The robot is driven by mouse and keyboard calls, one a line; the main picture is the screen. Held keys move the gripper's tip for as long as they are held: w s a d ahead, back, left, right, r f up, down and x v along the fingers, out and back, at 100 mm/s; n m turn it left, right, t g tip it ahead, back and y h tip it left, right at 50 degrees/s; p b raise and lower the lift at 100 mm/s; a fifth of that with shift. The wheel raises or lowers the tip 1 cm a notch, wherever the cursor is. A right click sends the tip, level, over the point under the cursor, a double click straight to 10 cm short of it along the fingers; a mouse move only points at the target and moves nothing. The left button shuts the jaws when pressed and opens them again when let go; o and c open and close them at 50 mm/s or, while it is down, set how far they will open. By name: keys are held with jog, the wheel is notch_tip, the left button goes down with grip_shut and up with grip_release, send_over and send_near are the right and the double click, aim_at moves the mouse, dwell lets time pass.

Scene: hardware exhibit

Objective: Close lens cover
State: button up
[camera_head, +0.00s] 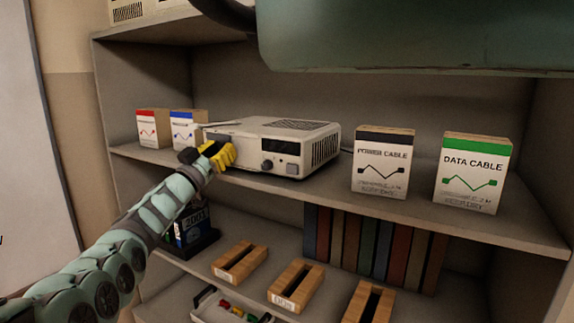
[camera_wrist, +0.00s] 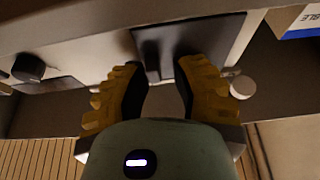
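A pale box-shaped device (camera_head: 305,139), which looks like a projector, stands on the middle shelf with a dark knob (camera_head: 267,165) on its front. My gripper (camera_head: 222,155), with yellow fingers, is at the left part of its front. In the wrist view a dark flat panel (camera_wrist: 205,38), possibly the lens cover, lies just beyond my open fingers (camera_wrist: 160,72). The fingers stand apart with nothing visibly held between them. A darker upright shape (camera_wrist: 151,58) shows on the panel; I cannot tell whether it is a tab or a shadow. My gripper hides part of the device's front in the head view.
A power cable box (camera_head: 383,168) and a data cable box (camera_head: 472,180) stand to the right. A red-marked box (camera_head: 150,130) and a blue-marked box (camera_head: 186,134) stand to the left. The lower shelf holds books (camera_head: 375,250), wooden slotted blocks (camera_head: 296,287) and a tray.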

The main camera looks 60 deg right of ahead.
jog(key=shift+a+f, duration=0.1)
jog(key=shift+a, duration=0.05)
jog(key=v, duration=0.7)
dwell(0.3)
jog(key=shift+w+a, duration=0.1)
jog(key=shift+a, duration=0.05)
dwell(0.4)
